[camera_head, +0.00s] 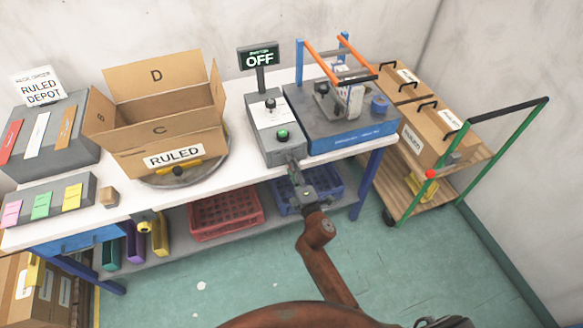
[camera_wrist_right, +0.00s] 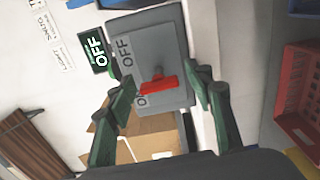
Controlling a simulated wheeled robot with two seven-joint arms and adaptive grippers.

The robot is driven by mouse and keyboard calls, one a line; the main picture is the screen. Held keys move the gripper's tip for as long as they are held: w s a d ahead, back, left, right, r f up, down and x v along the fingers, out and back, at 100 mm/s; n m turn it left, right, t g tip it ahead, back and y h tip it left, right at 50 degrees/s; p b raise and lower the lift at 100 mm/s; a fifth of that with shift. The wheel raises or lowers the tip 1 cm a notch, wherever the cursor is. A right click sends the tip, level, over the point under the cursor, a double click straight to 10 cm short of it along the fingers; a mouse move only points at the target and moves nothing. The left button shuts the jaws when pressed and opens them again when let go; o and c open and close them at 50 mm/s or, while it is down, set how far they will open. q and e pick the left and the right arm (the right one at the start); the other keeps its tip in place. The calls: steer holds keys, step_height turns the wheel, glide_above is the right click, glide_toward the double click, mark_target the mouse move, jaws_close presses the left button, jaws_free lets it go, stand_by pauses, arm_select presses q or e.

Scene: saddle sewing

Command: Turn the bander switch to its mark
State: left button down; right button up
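The bander's grey control box (camera_head: 262,140) stands on the white table, with a green button (camera_head: 283,134) and a black knob on top. A sign (camera_head: 259,57) above it reads OFF. In the right wrist view the switch is a red lever (camera_wrist_right: 158,86) on a grey plate (camera_wrist_right: 172,38) marked OFF and, partly covered, a second label. The lever lies across the plate, near the second label. My right gripper (camera_head: 292,165) is at the box's front; in the wrist view its fingers (camera_wrist_right: 163,78) are spread on either side of the lever, apart from it. My left gripper is not in view.
An open cardboard box (camera_head: 157,100) marked RULED stands left of the control box. The blue-fronted bander bed (camera_head: 345,138) is close on its right. Red (camera_head: 225,212) and blue crates sit on the shelf below. A cart (camera_head: 412,195) with boxes stands at right.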

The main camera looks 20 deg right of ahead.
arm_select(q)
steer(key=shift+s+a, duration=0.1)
arm_select(e)
steer(key=shift+s, duration=0.2)
steer(key=s, duration=1.1)
steer(key=shift+s+d, duration=0.2)
steer(key=shift+s, duration=0.1)
